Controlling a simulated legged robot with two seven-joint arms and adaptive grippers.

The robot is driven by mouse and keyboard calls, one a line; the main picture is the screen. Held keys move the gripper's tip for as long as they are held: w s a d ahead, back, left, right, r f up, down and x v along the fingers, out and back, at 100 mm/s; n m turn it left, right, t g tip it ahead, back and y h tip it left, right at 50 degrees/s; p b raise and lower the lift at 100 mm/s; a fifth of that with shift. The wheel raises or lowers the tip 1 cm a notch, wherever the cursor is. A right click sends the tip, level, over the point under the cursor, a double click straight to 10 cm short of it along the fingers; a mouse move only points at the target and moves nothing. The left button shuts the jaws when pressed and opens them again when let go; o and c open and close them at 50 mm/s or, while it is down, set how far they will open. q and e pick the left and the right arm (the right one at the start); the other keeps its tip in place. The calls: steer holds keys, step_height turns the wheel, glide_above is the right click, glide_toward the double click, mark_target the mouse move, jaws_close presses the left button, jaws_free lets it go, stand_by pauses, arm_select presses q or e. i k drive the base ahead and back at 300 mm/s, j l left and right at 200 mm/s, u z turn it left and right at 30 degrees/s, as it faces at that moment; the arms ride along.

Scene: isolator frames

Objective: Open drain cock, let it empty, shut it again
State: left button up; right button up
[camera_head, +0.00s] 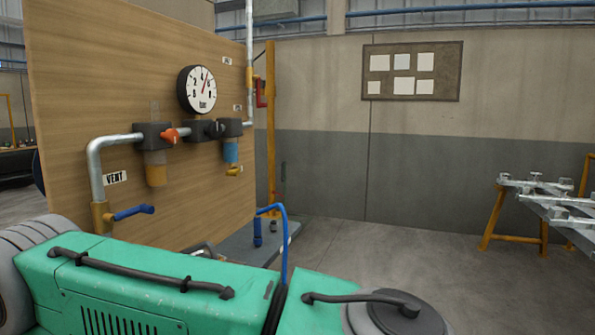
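A wooden panel (100,60) carries pipework. On it are a filter unit with an amber bowl (156,170), a unit with a blue bowl (230,151) and a red-orange knob (170,136). A small yellow cock (234,171) sits under the blue bowl; its setting is too small to tell. A blue lever (133,212) is on a brass valve (101,217) at the end of the left pipe, near a VENT label (115,178). A round gauge (198,89) above has its red needle pointing up and slightly right. Neither gripper shows.
A blue hose (284,235) curves down beside the panel. A grey low base (240,249) lies at its foot. A metal rack on yellow trestles (545,195) stands at right. Floor between is clear. A green body with black handles fills the bottom; I cannot tell whether it is mine.

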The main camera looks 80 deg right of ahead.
mark_target(236, 172)
steer(key=i+z, duration=0.2)
steer(key=z, duration=1.9)
